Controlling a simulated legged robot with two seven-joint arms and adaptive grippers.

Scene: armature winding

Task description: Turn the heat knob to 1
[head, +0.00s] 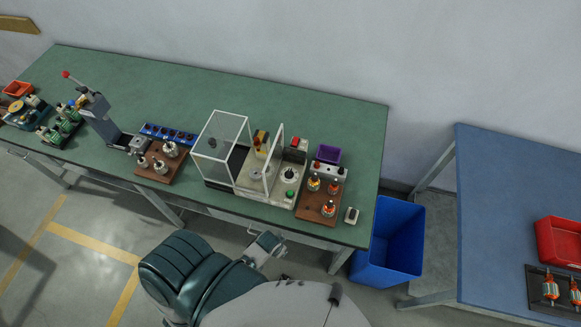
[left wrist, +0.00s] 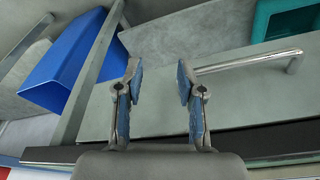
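A beige machine (head: 244,186) stands on the green bench, partly behind a clear-walled guard frame (head: 222,142). My left gripper (left wrist: 160,75) is open and empty in the left wrist view. In the head view a grey metal end (head: 266,247), seemingly this gripper, is below the bench's front edge, apart from the machine. My right gripper is not in view.
A purple bin (head: 328,154) is behind the board. A blue bin (head: 397,240) stands on the floor by the bench's right end. The bench's back strip is clear.

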